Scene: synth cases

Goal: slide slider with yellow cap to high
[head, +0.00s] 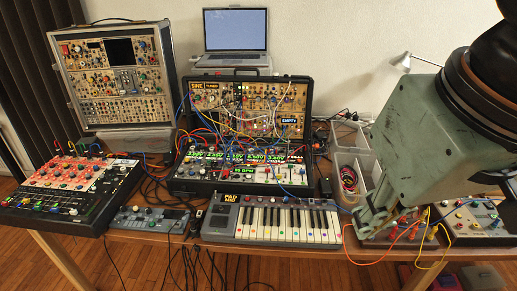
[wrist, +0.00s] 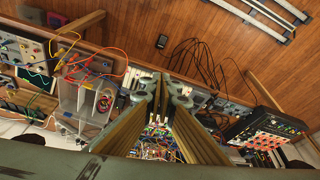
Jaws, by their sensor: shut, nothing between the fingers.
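My gripper (head: 366,222) is shut and empty, at the right in the head view, overlapping the space right of the keyboard. In the wrist view my gripper (wrist: 163,84) points toward the table, with the patch-panel case (wrist: 163,142) partly hidden behind its fingers. The black and red mixer (head: 70,186) lies at the left end of the table, well away from my gripper; it also shows at the right in the wrist view (wrist: 268,130). Small coloured caps show on the mixer's front part. I cannot make out which slider has the yellow cap.
An open synth case (head: 240,132) with cables and a laptop (head: 235,30) stand mid-table. A tall synth (head: 118,75) stands behind left. The keyboard (head: 272,220) and a small blue-grey box (head: 150,219) line the front edge. Clear bins (head: 347,160) and loose cables are at the right.

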